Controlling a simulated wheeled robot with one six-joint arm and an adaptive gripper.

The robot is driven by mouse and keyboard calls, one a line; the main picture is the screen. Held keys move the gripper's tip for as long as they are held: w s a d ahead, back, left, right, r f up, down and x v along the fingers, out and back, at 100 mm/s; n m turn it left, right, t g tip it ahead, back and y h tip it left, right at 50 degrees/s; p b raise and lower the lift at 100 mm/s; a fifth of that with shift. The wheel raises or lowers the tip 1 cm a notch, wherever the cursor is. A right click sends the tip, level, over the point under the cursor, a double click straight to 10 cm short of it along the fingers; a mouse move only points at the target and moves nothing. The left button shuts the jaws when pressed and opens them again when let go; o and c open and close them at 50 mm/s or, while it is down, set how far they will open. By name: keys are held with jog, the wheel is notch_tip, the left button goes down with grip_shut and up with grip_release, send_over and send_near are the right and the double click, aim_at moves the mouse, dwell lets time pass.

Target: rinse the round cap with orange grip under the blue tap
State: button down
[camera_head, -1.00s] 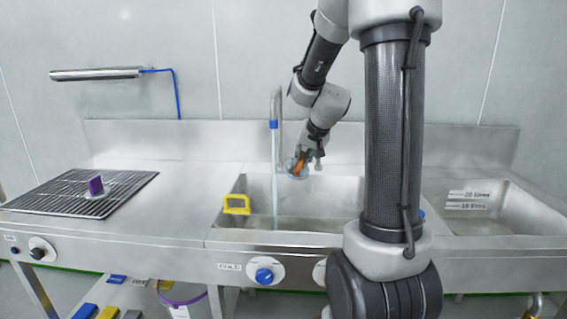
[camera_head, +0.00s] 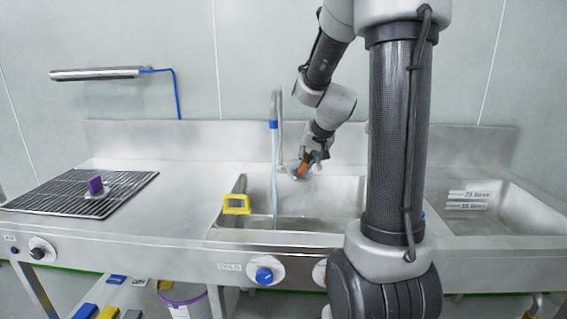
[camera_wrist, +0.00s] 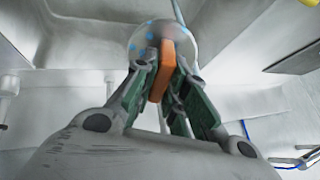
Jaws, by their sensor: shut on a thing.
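The round cap is in my gripper, its orange grip (camera_head: 302,172) clasped between the fingers. In the wrist view the cap's pale disc (camera_wrist: 146,37) shows several blue spots, and the orange grip (camera_wrist: 161,72) stands between the green finger pads. My gripper (camera_head: 313,160) is shut on the grip, over the left sink basin. The tap with a blue band (camera_head: 273,125) rises behind the basin. A thin water stream (camera_head: 275,190) falls from it into the basin. In the head view the cap is just right of the stream; contact is unclear.
A yellow frame-like piece (camera_head: 237,204) sits at the basin's left rim. A purple-gripped cap (camera_head: 96,186) stands on the black rack (camera_head: 60,194) at left. A blue knob (camera_head: 264,275) is on the front panel. A second basin (camera_head: 492,208) lies at right.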

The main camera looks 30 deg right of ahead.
jog(key=shift+r, duration=0.1)
dwell(0.5)
jog(key=s+r, duration=0.4)
jog(key=s, duration=0.1)
jog(key=shift+d, duration=0.25)
jog(key=shift+f, duration=0.1)
dwell(0.4)
